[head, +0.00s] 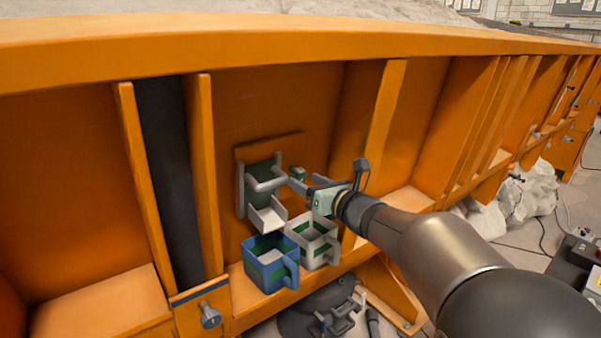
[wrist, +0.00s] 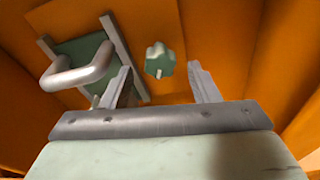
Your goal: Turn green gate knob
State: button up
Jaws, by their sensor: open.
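The green gate knob (wrist: 158,62) is a small lobed knob on the orange wall, just right of the gate. It shows small in the head view (head: 298,173). The gate (head: 262,190) is a green plate in grey side rails with a grey bar handle (wrist: 82,74). My gripper (wrist: 161,80) is open and empty. In the wrist view the knob appears between and beyond its two fingertips. In the head view my gripper (head: 298,184) is close to the knob. I cannot tell whether a finger touches it.
A pale chute (head: 268,214) juts out below the gate. A blue square cup (head: 286,276) and a white square cup (head: 325,252) stand on the orange ledge under it. Upright orange ribs (head: 383,120) flank the bay. A bolt (head: 210,315) sticks out at lower left.

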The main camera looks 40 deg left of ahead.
aim_at(302, 179)
jog(key=shift+p+x, duration=0.35)
jog(key=shift+x, duration=1.35)
jog(key=c, duration=1)
jog(key=shift+o, duration=0.2)
